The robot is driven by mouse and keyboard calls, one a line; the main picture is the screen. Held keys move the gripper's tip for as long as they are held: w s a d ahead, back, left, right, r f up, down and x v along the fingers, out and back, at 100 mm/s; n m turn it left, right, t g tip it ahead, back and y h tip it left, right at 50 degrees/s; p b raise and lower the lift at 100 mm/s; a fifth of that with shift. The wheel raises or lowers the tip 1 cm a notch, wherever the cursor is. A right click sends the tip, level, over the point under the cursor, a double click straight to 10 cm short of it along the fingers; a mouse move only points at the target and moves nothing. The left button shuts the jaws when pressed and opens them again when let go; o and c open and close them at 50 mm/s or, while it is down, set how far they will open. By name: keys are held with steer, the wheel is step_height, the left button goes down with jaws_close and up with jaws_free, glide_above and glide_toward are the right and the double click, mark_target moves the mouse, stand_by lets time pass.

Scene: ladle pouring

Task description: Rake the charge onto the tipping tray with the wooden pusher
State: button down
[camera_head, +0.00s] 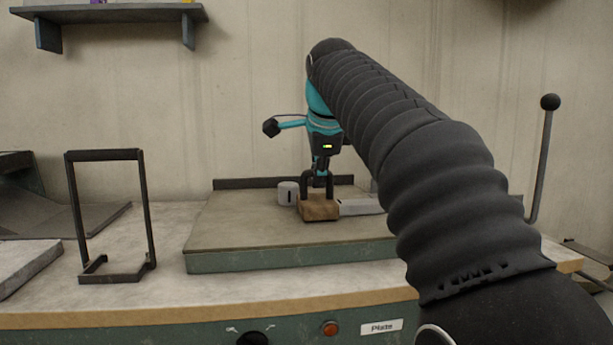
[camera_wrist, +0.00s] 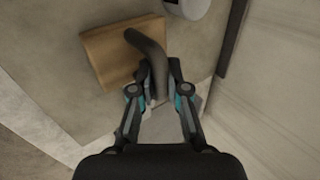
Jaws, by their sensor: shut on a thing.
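The wooden pusher (camera_head: 318,209) is a brown block with a dark curved handle, standing on the broad plate (camera_head: 230,228). My gripper (camera_head: 318,178) is above it, its fingers shut on the handle. The wrist view shows the block (camera_wrist: 105,58) beyond the fingertips (camera_wrist: 160,78), with the handle (camera_wrist: 148,48) between and ahead of them. A grey cylinder (camera_head: 288,193) stands just left of the block; it also shows in the wrist view (camera_wrist: 188,8). A pale grey flat piece (camera_head: 361,206) lies just right of the block, partly behind my arm. I cannot tell which is the charge or the tipping tray.
A black wire frame (camera_head: 148,215) stands on the bench left of the plate. A grey sloped sheet (camera_head: 85,218) and pale slab (camera_head: 22,265) lie at far left. A dark ledge (camera_head: 240,183) runs along the plate's back. A ball-topped lever (camera_head: 545,150) rises at right.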

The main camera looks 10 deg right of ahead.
steer(key=shift+d+b, duration=0.3)
steer(key=shift+d, duration=1.5)
steer(key=shift+d+p, duration=2.65)
steer(key=shift+d, duration=7)
steer(key=shift+a, duration=1.05)
step_height(320, 180, up, 7)
steer(key=shift+a, duration=0.45)
